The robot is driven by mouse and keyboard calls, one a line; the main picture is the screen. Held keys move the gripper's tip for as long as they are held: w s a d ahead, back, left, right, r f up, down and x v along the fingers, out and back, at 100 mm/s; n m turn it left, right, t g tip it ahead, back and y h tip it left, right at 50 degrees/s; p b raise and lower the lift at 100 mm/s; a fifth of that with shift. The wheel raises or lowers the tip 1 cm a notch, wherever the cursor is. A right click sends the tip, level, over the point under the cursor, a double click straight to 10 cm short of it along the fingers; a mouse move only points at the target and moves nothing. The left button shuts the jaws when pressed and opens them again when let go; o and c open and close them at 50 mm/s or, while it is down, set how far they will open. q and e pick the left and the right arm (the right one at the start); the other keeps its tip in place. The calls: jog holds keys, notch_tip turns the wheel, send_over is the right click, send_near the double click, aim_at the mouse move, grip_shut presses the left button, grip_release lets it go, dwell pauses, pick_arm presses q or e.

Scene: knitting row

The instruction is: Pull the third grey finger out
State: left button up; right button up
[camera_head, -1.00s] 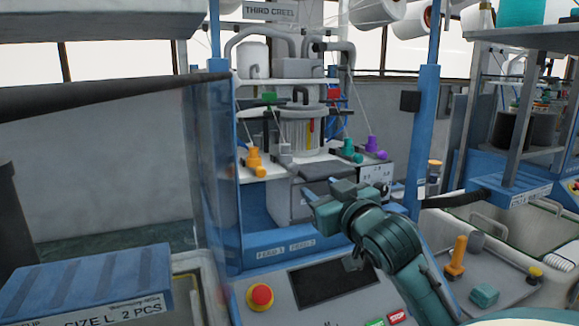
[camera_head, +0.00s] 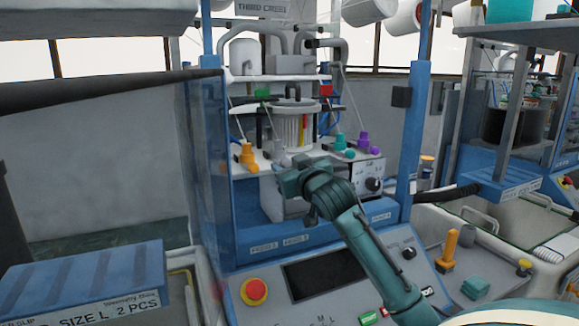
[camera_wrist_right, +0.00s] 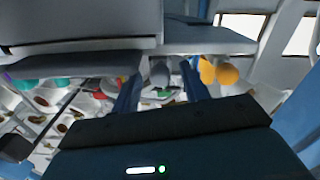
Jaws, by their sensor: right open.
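The grey finger (camera_head: 279,157) stands on the machine's pale ledge, between the orange finger (camera_head: 247,156) and the teal finger (camera_head: 340,142). A purple finger (camera_head: 364,142) is farther right. My right gripper (camera_wrist_right: 160,84) is open. In the right wrist view, its two blue fingertips are on either side of the grey finger (camera_wrist_right: 160,73); I cannot tell whether they touch it. In the head view, my right gripper's body is in front of the ledge and hides its fingertips and part of the grey finger's surroundings. My left gripper is not in view.
Blue posts (camera_head: 417,130) stand at both sides of the machine opening. A control panel with a red button (camera_head: 254,291) is below. The orange finger (camera_wrist_right: 228,74) is close to one fingertip in the right wrist view. A blue box (camera_head: 85,285) is at lower left.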

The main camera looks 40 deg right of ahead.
jog(key=shift+c, duration=0.2)
grip_shut()
dwell(0.4)
